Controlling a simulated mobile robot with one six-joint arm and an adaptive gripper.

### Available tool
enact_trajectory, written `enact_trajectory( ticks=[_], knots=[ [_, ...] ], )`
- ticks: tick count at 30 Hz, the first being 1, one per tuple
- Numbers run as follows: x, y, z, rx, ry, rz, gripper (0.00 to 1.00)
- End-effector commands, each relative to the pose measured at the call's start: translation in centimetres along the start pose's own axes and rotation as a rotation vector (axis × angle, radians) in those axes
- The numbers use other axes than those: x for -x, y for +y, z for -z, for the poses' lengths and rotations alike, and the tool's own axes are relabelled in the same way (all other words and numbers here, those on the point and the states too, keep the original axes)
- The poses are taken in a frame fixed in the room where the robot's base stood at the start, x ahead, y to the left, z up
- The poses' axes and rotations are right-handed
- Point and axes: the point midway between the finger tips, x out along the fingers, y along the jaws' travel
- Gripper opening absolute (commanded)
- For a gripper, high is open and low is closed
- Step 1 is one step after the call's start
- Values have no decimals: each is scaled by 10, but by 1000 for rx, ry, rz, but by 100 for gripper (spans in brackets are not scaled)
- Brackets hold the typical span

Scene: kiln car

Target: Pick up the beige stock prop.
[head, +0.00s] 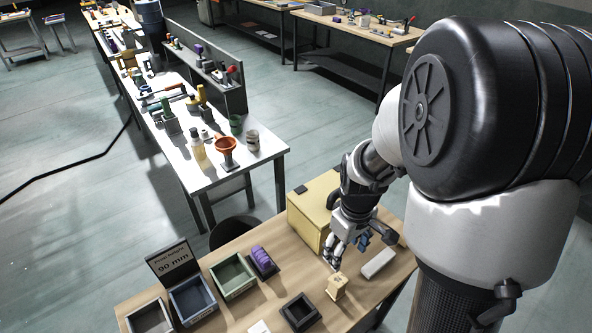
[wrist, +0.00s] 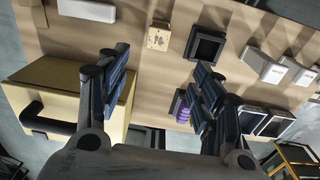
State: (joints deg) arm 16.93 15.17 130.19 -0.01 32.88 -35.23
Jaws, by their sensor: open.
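The beige stock prop (head: 337,287) is a small pale block on the wooden table, close to the front edge in the head view. In the wrist view the prop (wrist: 158,38) lies beyond the fingertips, near the middle of the gap between them. My gripper (head: 333,252) is open and empty, above the table and just behind the prop in the head view. In the wrist view the two dark fingers of my gripper (wrist: 162,68) are wide apart, and nothing is between them. The prop is apart from both fingers.
A yellow box (head: 310,208) with a dark handle stands beside my gripper. A pale grey block (head: 378,262) lies right of the prop, a black square tray (head: 300,312) left. A purple item (head: 262,260), a green bin (head: 250,290) and a "90 mm" sign (head: 172,262) stand further left.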

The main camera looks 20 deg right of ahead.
Motion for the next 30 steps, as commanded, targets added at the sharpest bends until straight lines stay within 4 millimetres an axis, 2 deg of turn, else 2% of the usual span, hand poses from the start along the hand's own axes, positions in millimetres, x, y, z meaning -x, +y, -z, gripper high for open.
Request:
enact_trajectory(
  ticks=[8,18,21,30],
  knots=[
    [-35,9,-3,28,-28,21,60],
    [-109,7,-4,27,-29,21,60],
    [-126,6,-4,27,-28,20,60],
    [-144,6,-3,27,-25,18,60]
  ],
)
